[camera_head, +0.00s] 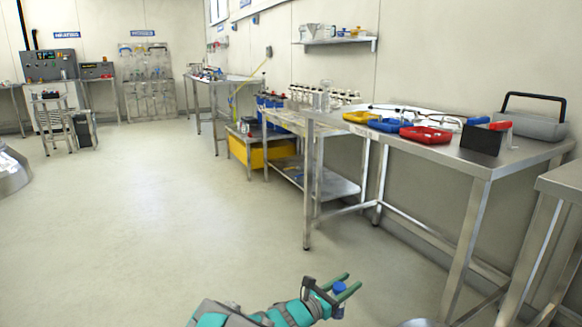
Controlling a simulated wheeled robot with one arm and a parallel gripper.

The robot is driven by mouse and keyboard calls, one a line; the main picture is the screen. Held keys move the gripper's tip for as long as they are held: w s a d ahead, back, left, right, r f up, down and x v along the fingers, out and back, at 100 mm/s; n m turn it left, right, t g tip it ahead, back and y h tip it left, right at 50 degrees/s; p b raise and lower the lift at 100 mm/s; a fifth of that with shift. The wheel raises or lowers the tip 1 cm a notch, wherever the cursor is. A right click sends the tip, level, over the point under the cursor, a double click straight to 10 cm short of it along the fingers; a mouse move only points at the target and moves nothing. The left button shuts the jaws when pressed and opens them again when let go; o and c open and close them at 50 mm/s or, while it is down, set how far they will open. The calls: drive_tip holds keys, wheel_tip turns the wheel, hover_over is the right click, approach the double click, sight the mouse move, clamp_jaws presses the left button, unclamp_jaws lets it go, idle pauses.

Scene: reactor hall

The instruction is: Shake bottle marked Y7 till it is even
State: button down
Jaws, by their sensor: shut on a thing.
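My gripper (346,285) is low in the head view, at the bottom centre, above the open floor. Its green fingers are shut on a small bottle (339,297) with a blue upper part. The bottle looks roughly upright between the fingers. Its lower part is partly hidden by the fingers, and no mark can be read on it. The state of its contents cannot be told at this size.
A steel table (455,157) at the right bears yellow, blue and red trays (426,135), a dark block and a grey tool carrier (530,124). Behind it, a bench holds several small bottles (325,97). The floor (160,220) at left is clear.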

wheel_tip(320, 180, up, 4)
drive_tip(key=r+p, duration=0.1)
drive_tip(key=shift+f+b, duration=0.65)
drive_tip(key=shift+f, duration=1.9)
drive_tip(key=shift+f, duration=0.1)
